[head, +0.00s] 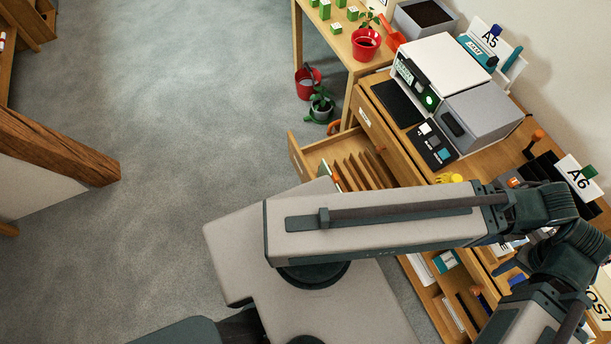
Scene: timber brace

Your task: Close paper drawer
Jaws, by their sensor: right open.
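The open paper drawer (318,148) sticks out to the left from the wooden cabinet, below its top. Upright wooden dividers (362,172) stand inside it, with a little green and red at their near end. My right arm (390,222) stretches across the picture in front of the cabinet, close to the drawer's near end, and covers part of it. The fingers of my right gripper cannot be made out clearly; no contact with the drawer shows. My left gripper is not in view.
A printer (445,65) and grey box (485,115) stand on the cabinet. A wooden beam (60,150) is at left. Grey floor left of the drawer is clear.

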